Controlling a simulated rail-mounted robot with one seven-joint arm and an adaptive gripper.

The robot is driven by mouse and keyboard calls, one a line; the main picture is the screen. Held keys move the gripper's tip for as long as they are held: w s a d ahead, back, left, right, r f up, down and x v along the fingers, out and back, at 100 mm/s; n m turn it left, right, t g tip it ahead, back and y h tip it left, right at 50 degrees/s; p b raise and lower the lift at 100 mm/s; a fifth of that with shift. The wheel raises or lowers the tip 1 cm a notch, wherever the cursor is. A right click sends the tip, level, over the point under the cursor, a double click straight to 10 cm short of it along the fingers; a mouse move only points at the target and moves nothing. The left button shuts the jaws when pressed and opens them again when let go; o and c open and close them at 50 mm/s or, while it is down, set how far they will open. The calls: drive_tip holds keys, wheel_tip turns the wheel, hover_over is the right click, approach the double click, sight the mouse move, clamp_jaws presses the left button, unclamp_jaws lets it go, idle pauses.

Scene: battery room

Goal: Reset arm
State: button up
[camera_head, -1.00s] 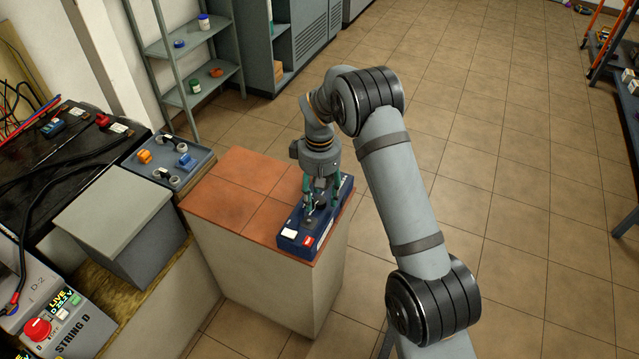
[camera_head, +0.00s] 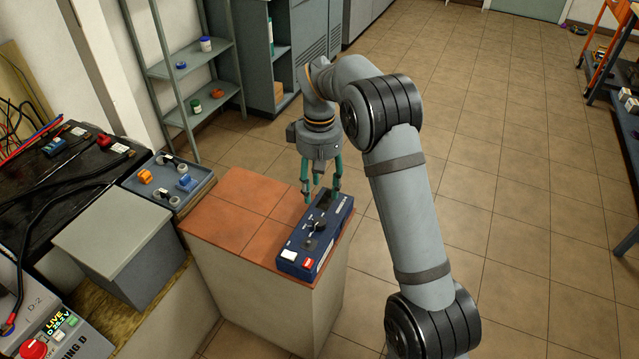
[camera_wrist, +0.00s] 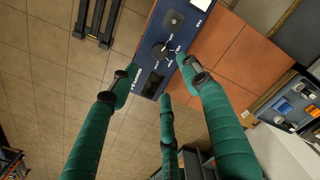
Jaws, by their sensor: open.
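My gripper (camera_head: 321,196) has green fingers and is open and empty. In the head view it hangs just above the far end of a blue meter-like device (camera_head: 316,238). The device lies on an orange-tiled pedestal top (camera_head: 222,213). It has a black rotary knob, a white label and a red button. In the wrist view, the spread fingers (camera_wrist: 158,88) frame the near part of the device (camera_wrist: 165,45), and its dark knob shows between and beyond them. No finger clearly holds anything.
A grey box (camera_head: 115,229) and a tray of terminals (camera_head: 168,179) stand left of the pedestal, beside a black battery (camera_head: 60,180). A grey shelf (camera_head: 190,70) stands behind. An orange-framed rack (camera_head: 607,60) is at the far right. Tiled floor (camera_head: 500,160) is clear at right.

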sight(319, 222)
wheel_tip(319, 222, down, 12)
drive_tip(key=shift+f, duration=0.1)
idle(0.6)
